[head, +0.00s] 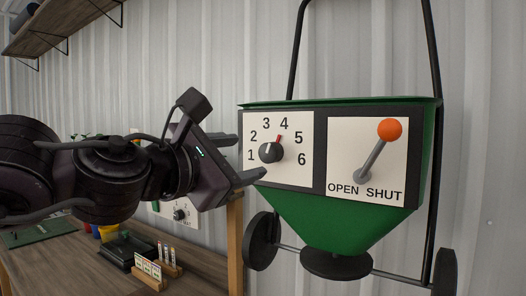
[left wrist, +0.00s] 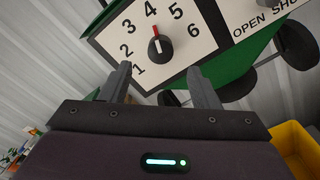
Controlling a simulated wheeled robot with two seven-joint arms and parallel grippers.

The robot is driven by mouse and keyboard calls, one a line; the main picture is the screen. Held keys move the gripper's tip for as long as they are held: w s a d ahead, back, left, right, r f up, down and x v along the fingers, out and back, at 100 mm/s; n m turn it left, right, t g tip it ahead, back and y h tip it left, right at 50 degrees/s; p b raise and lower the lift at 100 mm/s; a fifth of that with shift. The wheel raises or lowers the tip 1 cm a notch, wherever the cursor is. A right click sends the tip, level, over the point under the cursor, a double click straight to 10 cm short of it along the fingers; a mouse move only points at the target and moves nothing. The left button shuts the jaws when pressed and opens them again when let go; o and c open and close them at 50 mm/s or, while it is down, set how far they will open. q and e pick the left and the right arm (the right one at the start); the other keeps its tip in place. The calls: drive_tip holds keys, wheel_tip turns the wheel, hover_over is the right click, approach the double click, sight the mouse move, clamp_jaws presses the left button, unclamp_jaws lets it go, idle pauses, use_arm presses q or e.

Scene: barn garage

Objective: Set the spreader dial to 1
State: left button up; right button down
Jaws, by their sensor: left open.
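The green spreader (head: 340,222) stands by the wall with a white dial panel (head: 300,172) numbered 1 to 6. Its round black dial knob (head: 270,152) has a red pointer directed up toward the 4. The knob also shows in the left wrist view (left wrist: 160,49), with its red pointer toward the 4. My left gripper (head: 246,156) is open and empty at the left of the dial panel, with its fingers toward the knob. In the left wrist view the two fingertips (left wrist: 158,71) are apart, with the knob beyond the gap between them. My right gripper is not in view.
An OPEN/SHUT lever (head: 376,150) with an orange ball stands right of the dial, near SHUT. A wooden bench (head: 200,268) with small items lies at lower left. A yellow container (left wrist: 300,150) shows at lower right in the wrist view. A shelf (head: 65,25) hangs upper left.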

sight(267, 153)
use_arm(q)
drive_tip(key=p+x, duration=0.2)
drive_tip(key=x, duration=0.3)
drive_tip(key=shift+w+d, duration=0.25)
drive_tip(key=shift+w+d+p, duration=0.35)
drive_tip(key=shift+w, duration=0.15)
drive_tip(key=c, duration=1)
drive_tip(key=shift+f, duration=0.1)
